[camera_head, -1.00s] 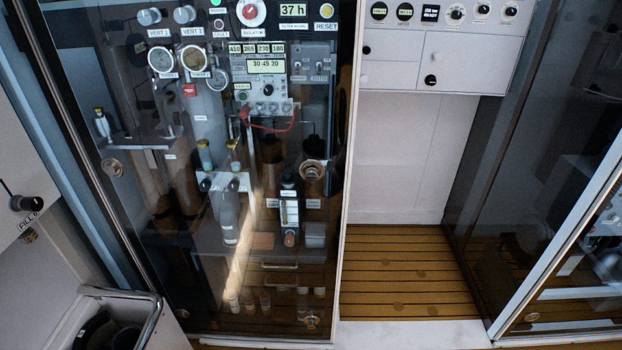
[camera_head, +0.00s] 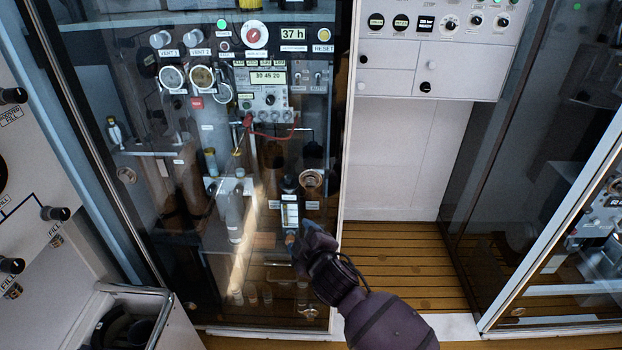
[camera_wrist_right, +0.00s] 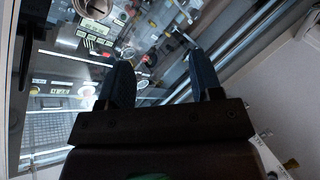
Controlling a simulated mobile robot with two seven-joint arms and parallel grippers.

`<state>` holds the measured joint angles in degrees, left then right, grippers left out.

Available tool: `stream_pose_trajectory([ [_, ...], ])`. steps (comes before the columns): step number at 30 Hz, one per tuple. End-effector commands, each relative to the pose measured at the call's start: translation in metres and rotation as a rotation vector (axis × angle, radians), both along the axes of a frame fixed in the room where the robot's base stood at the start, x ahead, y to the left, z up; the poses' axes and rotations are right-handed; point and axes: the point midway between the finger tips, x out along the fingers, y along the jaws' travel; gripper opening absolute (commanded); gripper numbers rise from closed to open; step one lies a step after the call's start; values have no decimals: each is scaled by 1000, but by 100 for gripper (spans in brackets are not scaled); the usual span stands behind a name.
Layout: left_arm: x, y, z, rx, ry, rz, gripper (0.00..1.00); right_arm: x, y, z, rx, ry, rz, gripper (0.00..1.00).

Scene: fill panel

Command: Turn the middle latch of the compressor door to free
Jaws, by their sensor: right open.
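A tall glass door (camera_head: 215,270) covers a cabinet of gauges and cylinders in the head view. A round brass-coloured latch (camera_head: 312,179) sits at mid height near its right edge; it appears to be the middle latch. Its exact turn position is too small to read. My right gripper (camera_head: 304,236) is in front of the door, below this latch and apart from it. In the right wrist view its two dark fingers (camera_wrist_right: 160,75) are spread with nothing between them. My left gripper is not in view.
Another round fitting (camera_head: 126,175) sits near the door's left side. A white panel with knobs (camera_head: 54,213) and a railed bin (camera_head: 130,315) stand at the left. To the right are an open alcove with a slatted wooden floor (camera_head: 400,265) and another glass door (camera_head: 560,200).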

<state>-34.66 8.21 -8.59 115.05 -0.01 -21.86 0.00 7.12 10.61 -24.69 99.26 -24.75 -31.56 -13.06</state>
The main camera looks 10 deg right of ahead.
Motion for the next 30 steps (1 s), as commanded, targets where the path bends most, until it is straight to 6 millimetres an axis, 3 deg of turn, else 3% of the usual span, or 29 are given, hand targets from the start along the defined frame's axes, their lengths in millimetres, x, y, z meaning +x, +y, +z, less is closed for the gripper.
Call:
stream_pose_trajectory([
  [1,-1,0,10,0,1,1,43,16,9,17,-150,-32,17,59],
  [3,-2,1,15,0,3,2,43,33,18,28,-385,-71,30,59],
  [7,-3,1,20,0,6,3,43,54,22,37,-821,-120,23,59],
  [10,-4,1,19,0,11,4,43,61,16,35,-1147,-132,0,59],
  [16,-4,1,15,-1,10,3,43,55,-8,15,-1694,-73,-52,59],
  [21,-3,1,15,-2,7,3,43,52,-19,21,-1921,-18,-81,59],
  [30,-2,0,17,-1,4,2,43,65,-24,22,-1979,0,-66,59],
])
